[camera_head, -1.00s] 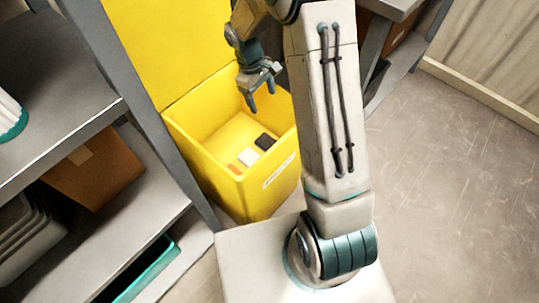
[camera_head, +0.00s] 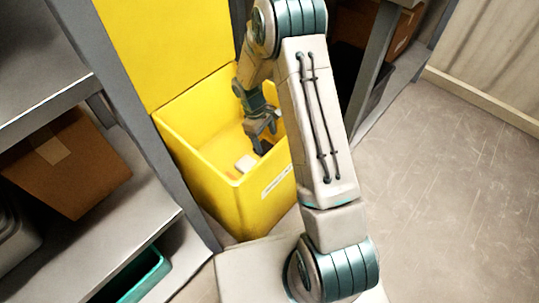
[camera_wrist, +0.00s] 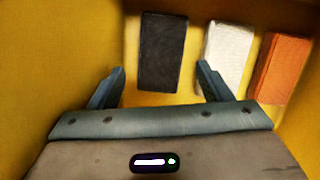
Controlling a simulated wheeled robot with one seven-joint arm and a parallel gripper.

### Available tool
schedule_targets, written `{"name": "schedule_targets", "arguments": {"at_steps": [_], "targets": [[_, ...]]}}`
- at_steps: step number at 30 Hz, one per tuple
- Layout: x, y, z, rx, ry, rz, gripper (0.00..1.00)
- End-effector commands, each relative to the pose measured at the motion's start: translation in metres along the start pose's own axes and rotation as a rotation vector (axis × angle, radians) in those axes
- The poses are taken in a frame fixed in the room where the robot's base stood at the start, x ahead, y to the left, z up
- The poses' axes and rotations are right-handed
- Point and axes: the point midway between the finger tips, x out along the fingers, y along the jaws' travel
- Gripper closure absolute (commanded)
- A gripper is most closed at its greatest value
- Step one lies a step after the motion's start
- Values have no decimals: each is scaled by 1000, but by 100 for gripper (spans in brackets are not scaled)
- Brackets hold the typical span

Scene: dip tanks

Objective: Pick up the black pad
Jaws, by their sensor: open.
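The black pad (camera_wrist: 162,52) lies on the floor of the yellow bin (camera_head: 197,171) in the wrist view. It is a dark rectangle, a little ahead of my gripper and roughly between the lines of its two fingers. My gripper (camera_wrist: 161,86) is open and empty, with one finger to the left of the pad and one to the right. In the head view my gripper (camera_head: 262,143) is down inside the bin, and it hides the black pad there.
A white block (camera_wrist: 229,52) lies close right of the pad, near the right finger. An orange block (camera_wrist: 280,68) lies further right. The bin walls surround my gripper. Shelves with a cardboard box (camera_head: 65,160) stand to the left of the bin.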

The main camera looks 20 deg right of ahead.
Motion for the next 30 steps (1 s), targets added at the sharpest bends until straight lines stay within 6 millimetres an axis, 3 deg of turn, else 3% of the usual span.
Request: {"name": "schedule_targets", "arguments": {"at_steps": [5,15,30], "targets": [[12,0,0,0,-1,-1,28],[53,-1,-1,0,0,0,28],[53,-1,-1,0,0,1,28]]}}
